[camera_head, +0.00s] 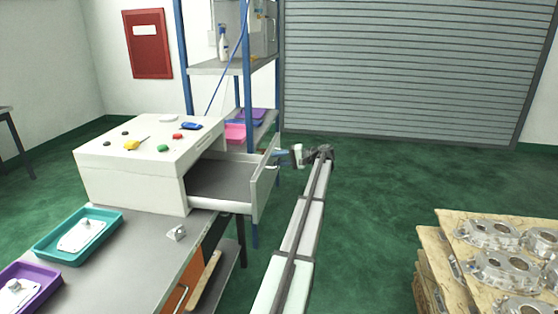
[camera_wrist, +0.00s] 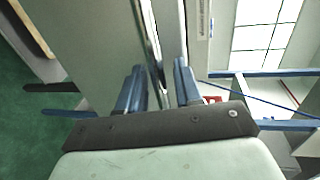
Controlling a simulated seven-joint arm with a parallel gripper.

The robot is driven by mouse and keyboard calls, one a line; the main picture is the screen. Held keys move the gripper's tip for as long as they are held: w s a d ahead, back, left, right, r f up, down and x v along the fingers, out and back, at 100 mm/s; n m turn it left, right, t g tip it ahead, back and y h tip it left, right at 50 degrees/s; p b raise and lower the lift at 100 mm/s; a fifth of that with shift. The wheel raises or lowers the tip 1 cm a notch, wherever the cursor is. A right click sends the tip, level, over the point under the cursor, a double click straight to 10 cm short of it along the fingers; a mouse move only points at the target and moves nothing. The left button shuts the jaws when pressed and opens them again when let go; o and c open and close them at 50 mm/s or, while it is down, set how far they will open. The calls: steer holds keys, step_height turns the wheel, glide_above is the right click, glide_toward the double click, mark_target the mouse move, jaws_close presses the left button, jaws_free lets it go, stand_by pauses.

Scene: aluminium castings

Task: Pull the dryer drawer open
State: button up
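The dryer (camera_head: 130,180) is a white box on the bench at the left. Its drawer (camera_head: 222,182) is pulled out to the right, its grey inside showing empty. The drawer front (camera_head: 264,186) stands upright, with a handle on its outer side. My gripper (camera_head: 281,154) is beside the far end of the drawer front. In the wrist view, my blue fingers (camera_wrist: 158,82) stand apart on either side of a thin metallic handle bar (camera_wrist: 152,35). A gap shows between the bar and the fingers. The fingertips are partly hidden in the head view.
A teal tray (camera_head: 47,250) and a purple tray (camera_head: 50,283) with castings lie on the bench. A small metal part (camera_head: 177,233) is near the dryer. A blue-post shelf (camera_head: 232,68) stands behind. Castings on a pallet (camera_head: 430,262) are at right; green floor between is clear.

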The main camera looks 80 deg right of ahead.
steer(key=v, duration=1.4)
steer(key=shift+w, duration=0.1)
stand_by(0.3)
